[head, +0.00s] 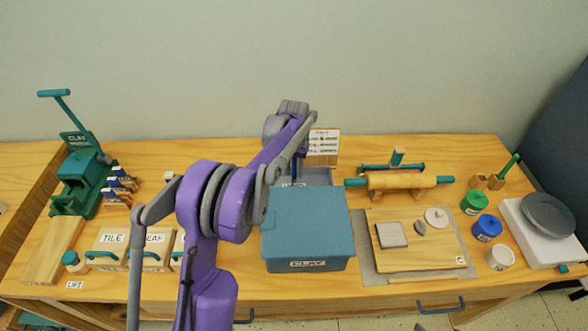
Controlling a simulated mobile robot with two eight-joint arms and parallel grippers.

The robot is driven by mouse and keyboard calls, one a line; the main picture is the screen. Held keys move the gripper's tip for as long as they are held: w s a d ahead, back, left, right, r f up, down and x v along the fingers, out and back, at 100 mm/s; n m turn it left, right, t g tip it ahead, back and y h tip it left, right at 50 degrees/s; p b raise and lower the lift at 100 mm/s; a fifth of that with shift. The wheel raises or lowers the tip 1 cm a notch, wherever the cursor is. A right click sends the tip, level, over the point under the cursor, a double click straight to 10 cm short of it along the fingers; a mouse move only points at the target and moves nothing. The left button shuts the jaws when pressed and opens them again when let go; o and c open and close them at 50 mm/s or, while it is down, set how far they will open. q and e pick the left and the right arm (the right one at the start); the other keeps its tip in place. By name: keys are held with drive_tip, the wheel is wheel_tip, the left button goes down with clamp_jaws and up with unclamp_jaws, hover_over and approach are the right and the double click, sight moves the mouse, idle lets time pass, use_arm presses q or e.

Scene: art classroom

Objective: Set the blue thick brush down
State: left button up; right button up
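My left arm rises from the bottom of the head view and bends over the table, its wrist and gripper (292,125) above the back of the table, behind the clay box. The fingers are mostly hidden by the arm, so I cannot see whether they are open or shut. A narrow dark blue upright piece (297,168), possibly the blue thick brush, shows just below the gripper, in front of a grey tray or holder (318,177). I cannot tell whether it is gripped or standing there. My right gripper is not in view.
A blue-grey clay box (308,225) stands at the centre front. A small sign (323,142) stands at the back. A rolling pin (402,181), a board (425,253) and paint pots including a blue one (487,228) are to the right. A green press (78,185) is at left.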

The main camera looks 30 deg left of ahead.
use_arm(q)
drive_tip(key=shift+o, duration=0.7)
drive_tip(key=shift+r, duration=0.3)
wheel_tip(320, 180, up, 12)
drive_tip(key=shift+f+p, duration=0.1)
drive_tip(key=shift+p, duration=0.3)
